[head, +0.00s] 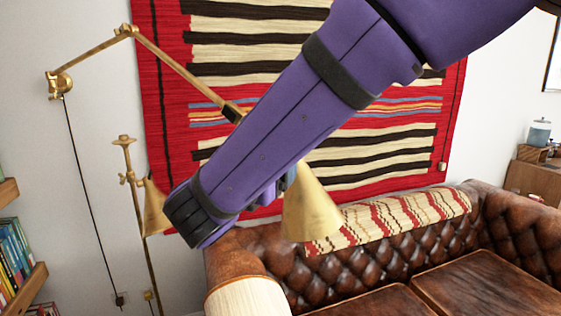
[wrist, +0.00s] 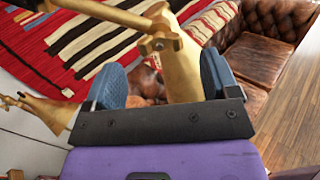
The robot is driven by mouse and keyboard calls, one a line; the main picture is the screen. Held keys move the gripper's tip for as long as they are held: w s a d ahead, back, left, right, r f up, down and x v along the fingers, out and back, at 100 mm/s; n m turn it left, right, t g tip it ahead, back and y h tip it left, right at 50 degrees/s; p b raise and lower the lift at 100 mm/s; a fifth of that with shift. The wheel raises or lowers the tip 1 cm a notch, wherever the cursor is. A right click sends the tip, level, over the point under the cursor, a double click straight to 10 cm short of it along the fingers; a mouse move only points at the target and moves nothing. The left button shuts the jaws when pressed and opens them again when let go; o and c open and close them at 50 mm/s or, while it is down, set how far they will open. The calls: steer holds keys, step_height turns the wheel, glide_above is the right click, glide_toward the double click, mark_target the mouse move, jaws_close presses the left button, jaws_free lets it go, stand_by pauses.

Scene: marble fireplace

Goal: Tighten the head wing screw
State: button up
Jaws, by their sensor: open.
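A brass lamp arm (head: 180,68) reaches from a wall bracket and passes behind my arm. Its conical brass shade (head: 312,208) hangs at the right of my forearm. In the wrist view, the wing screw (wrist: 160,40) is at the joint where the lamp arm meets the shade (wrist: 183,75). My gripper (wrist: 163,68) is open, with its blue fingers on either side of the shade and the wing screw beyond the fingertips. I cannot tell whether a finger touches the shade. In the head view, my forearm hides most of the gripper and the joint.
A second brass lamp (head: 132,178) stands at the left, its shade (head: 154,207) close to my arm. A striped red rug (head: 165,100) hangs on the wall behind. A brown leather sofa (head: 375,265) is below, with bookshelves (head: 15,265) at the left edge.

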steer(key=shift+x, duration=2.45)
steer(key=c, duration=0.9)
steer(key=shift+c, duration=0.2)
